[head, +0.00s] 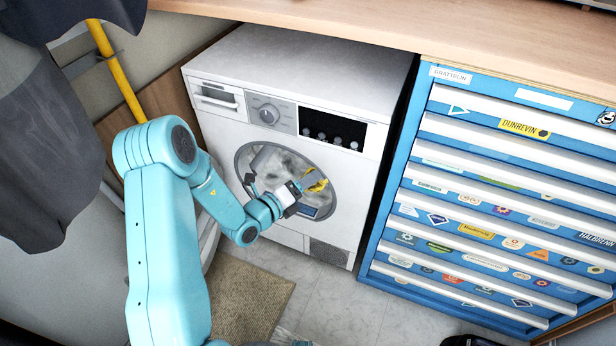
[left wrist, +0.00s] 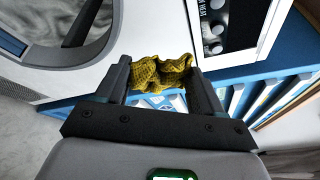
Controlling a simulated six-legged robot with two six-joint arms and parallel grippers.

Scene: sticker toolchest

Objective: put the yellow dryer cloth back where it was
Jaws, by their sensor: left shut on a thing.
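The yellow dryer cloth (head: 318,186) is a small crumpled piece in front of the right part of the dryer's round opening. My left gripper (head: 308,182) is shut on it, with the arm reaching in from the left. In the left wrist view the cloth (left wrist: 160,73) is bunched between the two dark fingers (left wrist: 161,82). The white dryer (head: 225,70) stands under the worktop, with grey-white material visible in its round opening (head: 265,165). The arm and gripper cover part of the opening's lower side. My right gripper is not in view.
A blue tool chest (head: 398,215) with several stickered drawers stands right of the dryer. A wooden worktop (head: 400,28) runs above both. Dark cloths (head: 40,150) hang at the left near a yellow pole (head: 118,72). A brown mat (head: 245,297) lies on the floor.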

